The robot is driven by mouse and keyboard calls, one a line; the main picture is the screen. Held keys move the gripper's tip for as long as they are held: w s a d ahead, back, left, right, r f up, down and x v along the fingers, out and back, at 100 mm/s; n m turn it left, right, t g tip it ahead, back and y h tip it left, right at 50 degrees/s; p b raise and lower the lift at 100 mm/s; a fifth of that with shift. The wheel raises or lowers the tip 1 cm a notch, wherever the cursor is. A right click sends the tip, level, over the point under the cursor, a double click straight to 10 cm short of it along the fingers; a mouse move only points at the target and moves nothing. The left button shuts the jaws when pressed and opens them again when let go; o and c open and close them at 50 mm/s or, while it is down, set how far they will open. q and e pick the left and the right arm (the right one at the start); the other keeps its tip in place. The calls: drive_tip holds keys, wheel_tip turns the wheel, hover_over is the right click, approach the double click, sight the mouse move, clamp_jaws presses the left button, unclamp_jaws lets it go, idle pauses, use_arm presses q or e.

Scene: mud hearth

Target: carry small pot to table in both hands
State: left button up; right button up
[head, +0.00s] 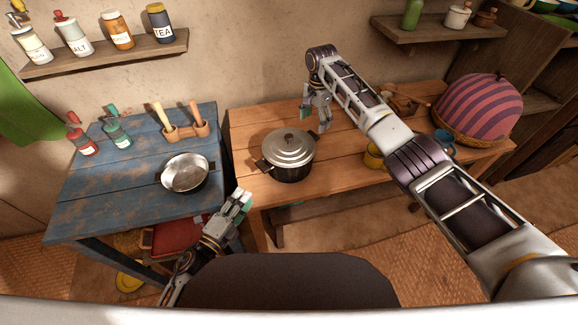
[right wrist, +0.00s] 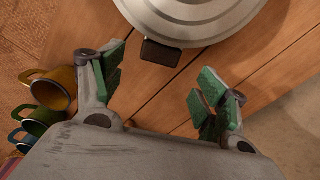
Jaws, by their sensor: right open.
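A small silver lidded pot (head: 290,163) with dark side handles stands upright on the brown wooden table (head: 250,115). My right gripper (head: 316,118) is open and empty, above the table just behind and right of the pot. In the right wrist view, the pot's lid (right wrist: 190,18) and one black handle (right wrist: 160,53) lie ahead of the open fingers (right wrist: 158,90), apart from them. My left gripper (head: 241,204) is low, in front and left of the pot, by the table's front left corner. It touches no pot; its finger gap is unclear.
A blue table (head: 90,195) stands left, with an open metal pan (head: 185,174), bottles and a wooden holder (head: 187,132). A striped dome (head: 480,105) in a basket and mugs, including a yellow one (right wrist: 52,88), stand on the brown table's right.

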drive_tip(key=shift+r, duration=1.65)
use_arm(q)
drive_tip(key=shift+a+v, duration=0.15)
drive_tip(key=shift+v, duration=1.1)
drive_tip(key=shift+a+v, duration=0.15)
drive_tip(key=shift+v, duration=1.05)
drive_tip(key=shift+w+r, duration=0.1)
drive_tip(key=shift+w, duration=0.1)
wheel_tip(320, 180, up, 9)
drive_tip(key=p, duration=0.8)
drive_tip(key=shift+p, duration=0.4)
use_arm(e)
wheel_tip(320, 180, up, 9)
drive_tip(key=shift+w+d+f, duration=0.1)
drive_tip(key=shift+f, duration=0.1)
use_arm(q)
drive_tip(key=shift+f+b, duration=0.3)
drive_tip(key=shift+f, duration=0.05)
use_arm(e)
drive_tip(key=shift+w+d, duration=1.5)
drive_tip(key=shift+d, duration=0.3)
